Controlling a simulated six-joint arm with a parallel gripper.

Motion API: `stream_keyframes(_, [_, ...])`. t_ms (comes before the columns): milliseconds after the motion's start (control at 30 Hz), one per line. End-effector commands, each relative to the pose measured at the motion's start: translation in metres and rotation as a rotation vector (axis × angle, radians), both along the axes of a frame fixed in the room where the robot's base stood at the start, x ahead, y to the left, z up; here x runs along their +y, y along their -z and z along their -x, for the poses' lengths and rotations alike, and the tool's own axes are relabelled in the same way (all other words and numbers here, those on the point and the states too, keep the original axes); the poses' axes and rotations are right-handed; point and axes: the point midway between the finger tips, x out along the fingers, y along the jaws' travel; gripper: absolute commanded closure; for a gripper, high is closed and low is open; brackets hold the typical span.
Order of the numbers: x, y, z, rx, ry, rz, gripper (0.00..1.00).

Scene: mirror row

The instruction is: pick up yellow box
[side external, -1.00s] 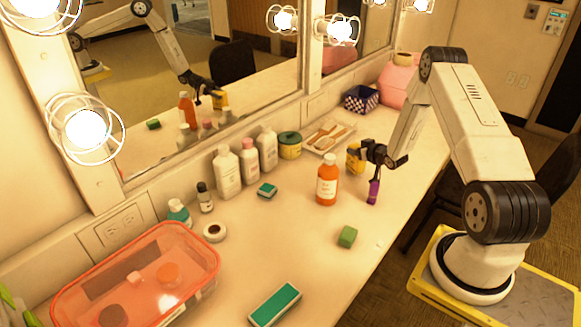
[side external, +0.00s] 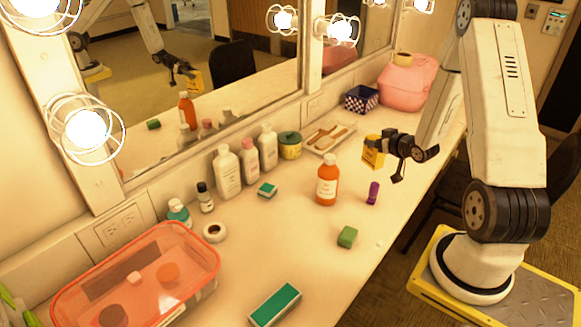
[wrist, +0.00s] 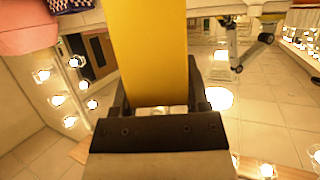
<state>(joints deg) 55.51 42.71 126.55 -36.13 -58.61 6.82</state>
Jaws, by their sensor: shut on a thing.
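The yellow box (side external: 373,152) is held up off the counter in the side view, to the right of the wooden-handled tray. My gripper (side external: 386,148) is shut on it. In the wrist view the yellow box (wrist: 150,55) stretches away from between the two dark fingers of my gripper (wrist: 165,100). The mirror also shows the box held in the air.
An orange bottle (side external: 327,180), a purple item (side external: 373,193) and a green block (side external: 347,237) stand on the counter near the gripper. White bottles (side external: 227,172) line the mirror. A checkered box (side external: 361,99) and a pink case (side external: 407,84) are behind.

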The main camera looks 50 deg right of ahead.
Motion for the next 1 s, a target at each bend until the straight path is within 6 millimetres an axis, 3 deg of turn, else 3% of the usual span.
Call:
stream_keyframes(333, [0.018, -0.014, 0.025, -0.001, 0.001, 0.000, 1.00])
stream_keyframes(1000, [0.021, -0.016, 0.029, -0.001, 0.001, 0.001, 1.00])
